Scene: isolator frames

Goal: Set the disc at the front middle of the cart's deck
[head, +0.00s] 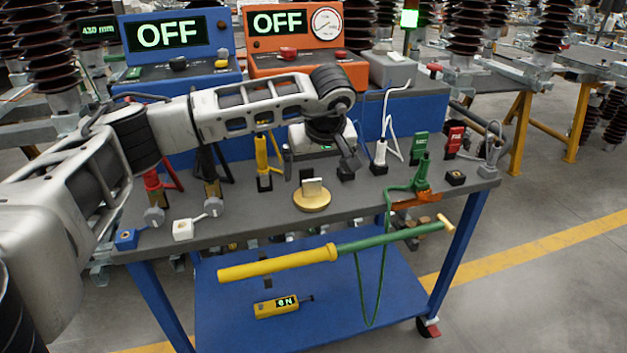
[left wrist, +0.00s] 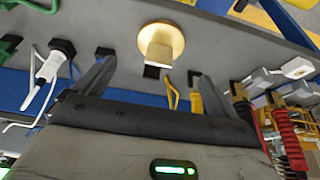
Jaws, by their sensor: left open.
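The disc (head: 312,201) is gold, with a pale upright block as its grip. It lies flat on the grey deck of the cart (head: 258,222), near the front edge and about the middle of its width. My left gripper (head: 321,168) is open and empty. It hangs over the deck just behind the disc, apart from it. In the left wrist view, the disc (left wrist: 178,40) shows beyond the gap between the open fingers (left wrist: 155,82), not between them. My right gripper is in neither view.
Behind stand a blue box (head: 180,60) and an orange box (head: 292,45), both reading OFF. Clamps and plugs stand around the deck, including a green clamp (head: 421,175) at right. A yellow and green pole (head: 290,265) crosses below the front edge. Deck beside the disc is clear.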

